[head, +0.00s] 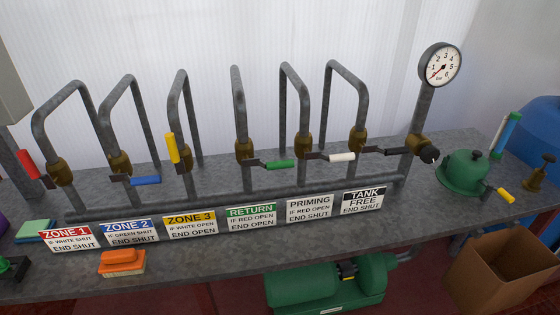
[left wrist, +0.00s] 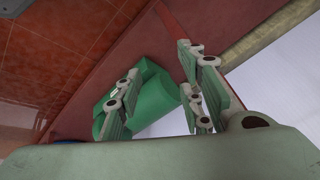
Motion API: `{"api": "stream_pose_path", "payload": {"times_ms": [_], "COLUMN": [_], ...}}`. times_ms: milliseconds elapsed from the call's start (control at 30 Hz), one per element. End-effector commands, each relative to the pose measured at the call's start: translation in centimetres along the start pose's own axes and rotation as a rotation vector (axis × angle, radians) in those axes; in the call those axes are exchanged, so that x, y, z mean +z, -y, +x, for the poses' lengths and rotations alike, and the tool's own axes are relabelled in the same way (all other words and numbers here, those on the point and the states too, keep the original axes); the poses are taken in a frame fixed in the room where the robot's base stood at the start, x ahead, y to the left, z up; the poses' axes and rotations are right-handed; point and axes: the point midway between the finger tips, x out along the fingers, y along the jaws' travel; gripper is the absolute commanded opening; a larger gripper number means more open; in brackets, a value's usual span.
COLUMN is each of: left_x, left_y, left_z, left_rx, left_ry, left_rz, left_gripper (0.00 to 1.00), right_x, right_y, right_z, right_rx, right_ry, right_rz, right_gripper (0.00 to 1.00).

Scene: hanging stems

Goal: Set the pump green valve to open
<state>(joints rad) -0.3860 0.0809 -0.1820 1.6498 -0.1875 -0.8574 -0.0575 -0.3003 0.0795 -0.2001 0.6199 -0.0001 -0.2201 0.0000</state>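The green valve handle (head: 280,164) is on the fourth pipe from the left, behind the RETURN sign (head: 251,217). It sticks out sideways to the right of its brass body (head: 244,149), across the upright pipe. The sign reads "if red open, end open". A green pump (head: 320,284) sits under the bench; it also shows in the left wrist view (left wrist: 138,100), beyond my left gripper. My left gripper (left wrist: 160,72) has its fingers apart with nothing held between them. It is not in the head view, away from the valve handle. My right gripper is in neither view.
Neighbouring handles are red (head: 28,164), blue (head: 145,180), yellow (head: 172,148), white (head: 342,157) and black (head: 386,151). Red and yellow stand steeply; blue, white and black lie sideways. A gauge (head: 440,65), orange brush (head: 122,262) and cardboard box (head: 505,270) are nearby.

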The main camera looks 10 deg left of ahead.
Motion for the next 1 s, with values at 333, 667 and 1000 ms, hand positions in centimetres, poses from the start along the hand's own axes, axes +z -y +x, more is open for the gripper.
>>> {"api": "stream_pose_path", "payload": {"times_ms": [333,667,1000], "left_x": [-9.0,-17.5,-34.9], "left_y": [6.0,11.3,12.0], "left_z": [-13.1,-19.0,-25.3], "left_rx": [-0.124,-0.364,-0.853], "left_ry": [-0.119,-0.316,-0.686], "left_rz": [-0.018,0.102,0.632], "left_gripper": [0.36,0.36,0.36], "right_x": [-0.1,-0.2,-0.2], "right_y": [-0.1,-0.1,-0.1], "right_z": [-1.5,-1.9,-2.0], "right_rx": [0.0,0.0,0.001], "right_ry": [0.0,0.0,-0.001], "right_rz": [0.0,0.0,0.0], "right_gripper": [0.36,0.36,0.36]}}
